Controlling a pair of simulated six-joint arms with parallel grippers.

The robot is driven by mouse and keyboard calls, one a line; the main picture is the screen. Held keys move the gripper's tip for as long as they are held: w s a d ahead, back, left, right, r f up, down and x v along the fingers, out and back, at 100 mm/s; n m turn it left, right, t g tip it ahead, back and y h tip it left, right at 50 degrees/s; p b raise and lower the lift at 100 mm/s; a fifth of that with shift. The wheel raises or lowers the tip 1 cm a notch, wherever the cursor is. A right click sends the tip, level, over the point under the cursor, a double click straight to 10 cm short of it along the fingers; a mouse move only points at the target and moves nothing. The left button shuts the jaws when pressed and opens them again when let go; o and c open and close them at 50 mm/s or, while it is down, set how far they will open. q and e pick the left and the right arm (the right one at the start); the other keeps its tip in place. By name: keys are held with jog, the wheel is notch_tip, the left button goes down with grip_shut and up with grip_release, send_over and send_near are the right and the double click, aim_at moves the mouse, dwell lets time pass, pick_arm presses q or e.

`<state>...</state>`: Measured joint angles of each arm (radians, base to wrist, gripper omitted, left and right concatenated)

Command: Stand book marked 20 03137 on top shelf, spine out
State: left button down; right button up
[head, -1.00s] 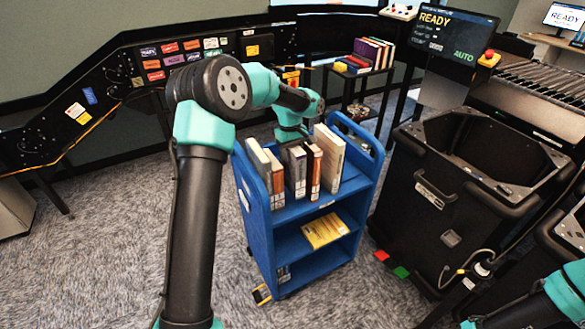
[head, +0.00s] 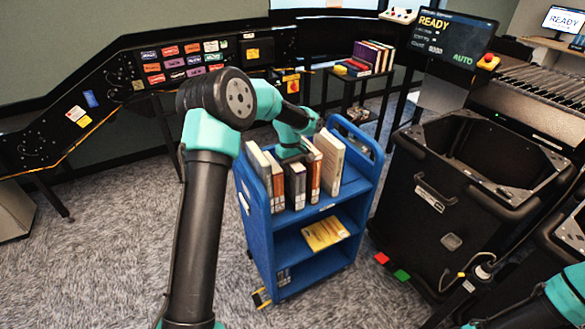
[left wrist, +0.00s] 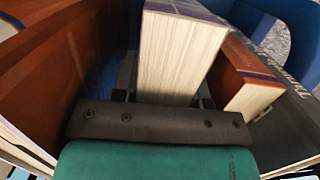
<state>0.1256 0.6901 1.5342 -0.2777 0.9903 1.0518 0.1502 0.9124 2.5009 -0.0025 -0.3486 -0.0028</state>
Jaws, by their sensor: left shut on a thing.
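My left gripper (head: 291,156) is over the top shelf of the blue cart (head: 313,209), behind the row of books, and its jaws are mostly hidden in the head view. It is shut on a book with a dark grey spine (head: 296,187), which stands upright among the others with the spine facing the front of the cart. In the left wrist view the held book (left wrist: 183,52) shows its pale page edges and a purple cover edge. Its marking is too small to read. I cannot tell whether its bottom touches the shelf. My right gripper is out of view.
Cream and brown books (head: 265,173) stand left of the held book. An orange-brown book (head: 313,172) and a tall cream book (head: 329,160) stand close on its right. A yellow book (head: 325,233) lies on the lower shelf. A black bin (head: 440,190) stands right of the cart.

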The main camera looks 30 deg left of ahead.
pick_arm(q)
jog(key=shift+f, duration=0.1)
jog(key=c, duration=0.6)
grip_release()
jog(key=shift+c, duration=0.2)
jog(key=r, duration=0.4)
jog(key=a+r, duration=0.1)
jog(key=r, duration=0.3)
jog(key=w+r, duration=0.1)
jog(key=r, duration=0.3)
jog(key=shift+a, duration=0.25)
jog(key=shift+d, duration=0.1)
